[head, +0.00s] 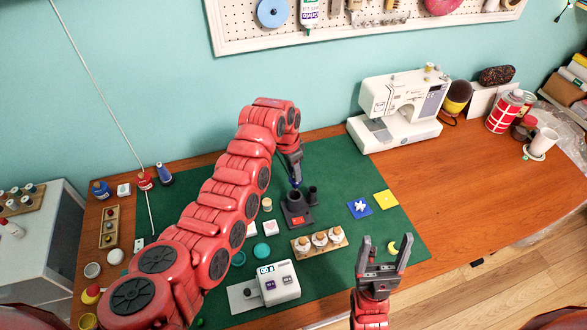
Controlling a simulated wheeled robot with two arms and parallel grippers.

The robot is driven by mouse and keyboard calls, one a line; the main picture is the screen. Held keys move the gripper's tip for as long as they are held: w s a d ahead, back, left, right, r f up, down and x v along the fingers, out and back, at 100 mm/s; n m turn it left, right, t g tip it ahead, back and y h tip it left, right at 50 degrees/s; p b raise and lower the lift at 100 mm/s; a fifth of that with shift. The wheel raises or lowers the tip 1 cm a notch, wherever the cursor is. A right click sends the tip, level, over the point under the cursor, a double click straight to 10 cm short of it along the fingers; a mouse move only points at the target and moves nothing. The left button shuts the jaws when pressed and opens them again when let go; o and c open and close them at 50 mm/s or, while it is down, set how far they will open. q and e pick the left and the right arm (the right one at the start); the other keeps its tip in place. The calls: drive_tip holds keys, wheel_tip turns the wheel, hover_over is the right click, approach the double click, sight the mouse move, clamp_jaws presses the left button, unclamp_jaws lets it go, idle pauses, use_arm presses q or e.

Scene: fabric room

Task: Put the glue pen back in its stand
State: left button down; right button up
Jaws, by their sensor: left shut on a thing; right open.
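My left gripper (294,176) points down over the green mat (335,165) and is shut on the glue pen. My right gripper (384,248) is open and empty at the mat's front right.
A wooden rack with several white-topped bottles (319,240) stands in front of the stand. A white device (277,283) sits nearer. Blue (359,207) and yellow (384,200) squares lie right. A sewing machine (402,105) stands at the back. The table's right middle is clear.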

sight(293, 186)
use_arm(q)
drive_tip(key=shift+f+b, duration=0.4)
drive_tip(key=shift+f, duration=1.5)
drive_tip(key=shift+f+b, duration=0.5)
drive_tip(key=shift+f, duration=0.6)
drive_tip(key=shift+f+b, duration=0.65)
drive_tip(key=shift+f, duration=0.3)
drive_tip(key=shift+c, duration=2.2)
unclamp_jaws()
drive_tip(key=shift+r, duration=0.1)
